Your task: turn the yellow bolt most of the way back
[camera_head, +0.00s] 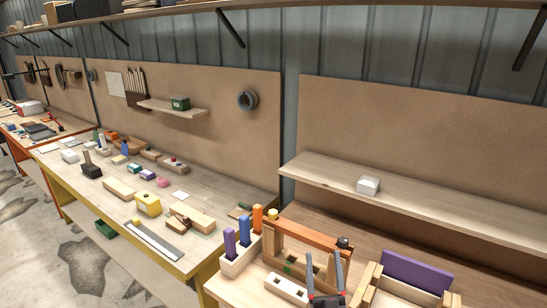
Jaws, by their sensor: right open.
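A small yellow round piece (272,213), which looks like the yellow bolt's head, shows at the left end of an orange-brown wooden bar (312,236). A dark knob (343,242) sits near the bar's right end. The bar stands over a pale wooden frame on the near bench. My right gripper (324,268) is at the bottom edge, in front of the frame. Its two grey fingers point up and stand apart, with nothing seen between them. It is right of and nearer than the yellow piece, not touching it. My left gripper is not in view.
A pale block (240,261) holding purple, blue and orange upright pieces stands left of the frame. A pale block with holes (286,290) lies beside my right gripper. A box with a purple panel (416,270) stands at the right. A wall shelf (430,205) runs behind.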

